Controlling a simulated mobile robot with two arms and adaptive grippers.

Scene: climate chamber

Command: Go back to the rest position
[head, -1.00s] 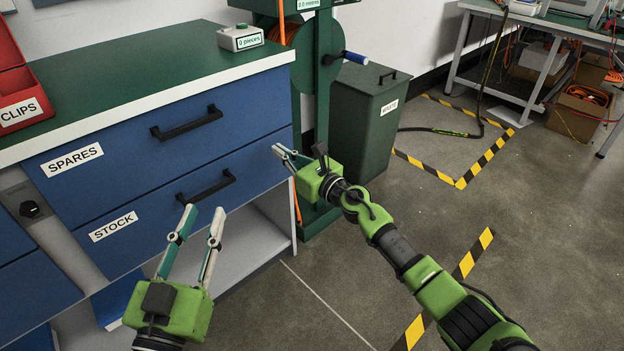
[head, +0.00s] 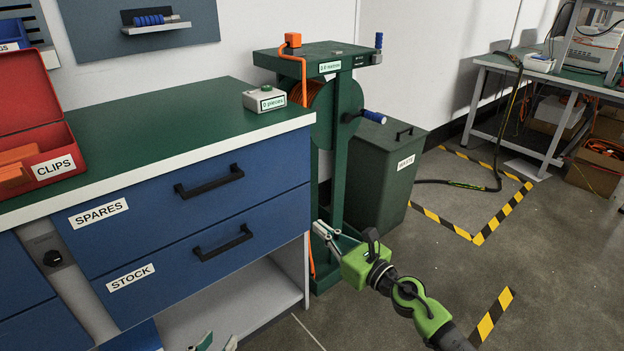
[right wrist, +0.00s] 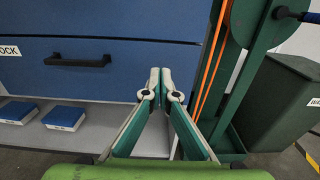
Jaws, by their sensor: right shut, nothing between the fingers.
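My right gripper (head: 322,230) is in front of the right end of the workbench, by the foot of the green reel stand. In the right wrist view its two fingers (right wrist: 160,80) meet at the tips with nothing between them. My left gripper (head: 215,343) shows only as fingertips at the bottom edge of the head view; the rest is cut off, and its opening is hard to judge. Both drawers, SPARES (head: 150,215) and STOCK (head: 165,268), are closed.
The green stand (head: 340,170) with an orange cable reel and the lidded bin (head: 385,180) stand right of the bench. A red CLIPS box (head: 35,130) and a counter box (head: 264,100) sit on the bench top (head: 190,130).

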